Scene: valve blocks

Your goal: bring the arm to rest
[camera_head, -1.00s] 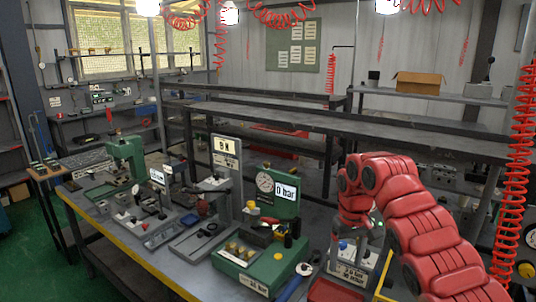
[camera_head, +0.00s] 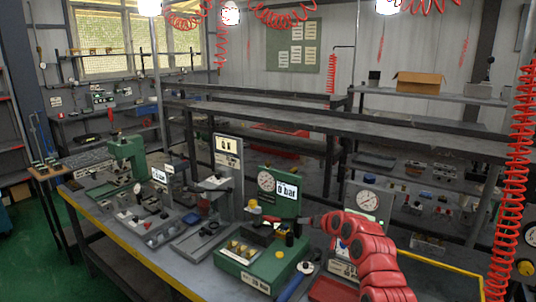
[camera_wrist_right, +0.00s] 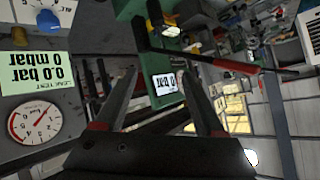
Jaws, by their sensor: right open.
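My right arm (camera_head: 365,245) is red and comes in from the lower right in the head view. Its gripper is small and hard to make out there, beside the green test station. In the right wrist view my right gripper (camera_wrist_right: 162,78) is open, its two dark fingers spread apart with nothing held between them. Beyond the fingers is the green station's display reading 0 bar (camera_wrist_right: 165,84); the display also shows in the head view (camera_head: 288,190). My left gripper is not in view.
A green test station (camera_head: 250,268) with a round gauge (camera_head: 266,181) stands on the bench. A second gauge (camera_head: 368,197) is behind my arm; its leak-test panel (camera_wrist_right: 38,72) shows in the wrist view.

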